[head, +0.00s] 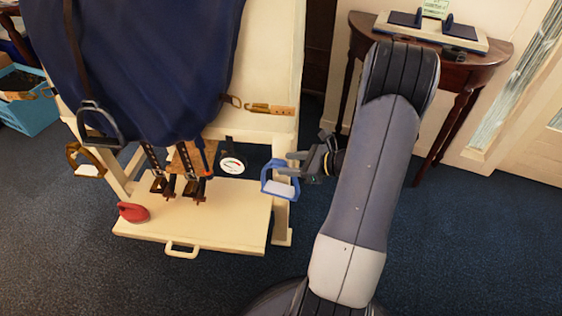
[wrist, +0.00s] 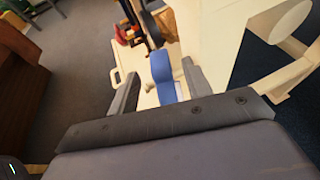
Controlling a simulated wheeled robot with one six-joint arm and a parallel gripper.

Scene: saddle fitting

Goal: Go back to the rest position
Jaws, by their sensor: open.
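My gripper (head: 287,163) is open, with its fingers pointing left toward the cream saddle stand's right leg. A blue stirrup-shaped piece (head: 277,181) with a pale tread is right at the fingertips. In the wrist view the blue piece (wrist: 163,74) shows between the two spread fingers of my gripper (wrist: 160,82). I cannot tell whether a finger touches it. My arm reaches out over the dark carpet on the right, bent at the elbow.
The cream saddle stand (head: 268,70) carries a dark blue cover (head: 150,60). Its lower shelf (head: 235,205) holds a red object (head: 133,212); a round dial (head: 232,165) is above. A dark wooden table (head: 490,50) stands behind my arm. The carpet (head: 470,240) at right is clear.

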